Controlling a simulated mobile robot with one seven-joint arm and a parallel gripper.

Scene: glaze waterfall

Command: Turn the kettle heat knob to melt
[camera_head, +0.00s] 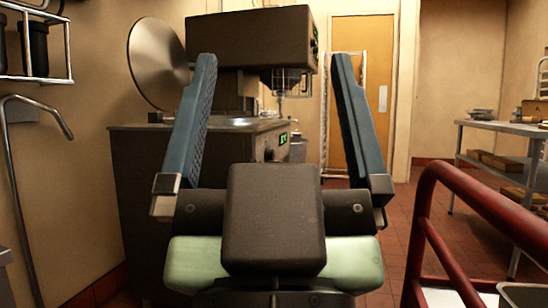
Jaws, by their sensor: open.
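My gripper (273,66) fills the middle foreground, its two blue ribbed fingers spread wide with nothing between them. The kettle unit (140,180) is a dark cabinet at centre left, beyond the gripper. A round metal lid (158,63) stands raised at its back left. A small green lit display (283,138) shows on its right-hand face, between the fingers in the picture. A small dark round shape beside the display may be the heat knob (269,154); its markings and setting are too small to read. My gripper's body hides the lower part of that face. The fingers appear apart from the unit.
A dark machine head (250,38) overhangs the kettle. A red rail (480,215) stands at the right foreground. A metal table (510,128) is at the far right. A bent pipe (35,105) and wall rack stand left. Tiled floor is open at centre right.

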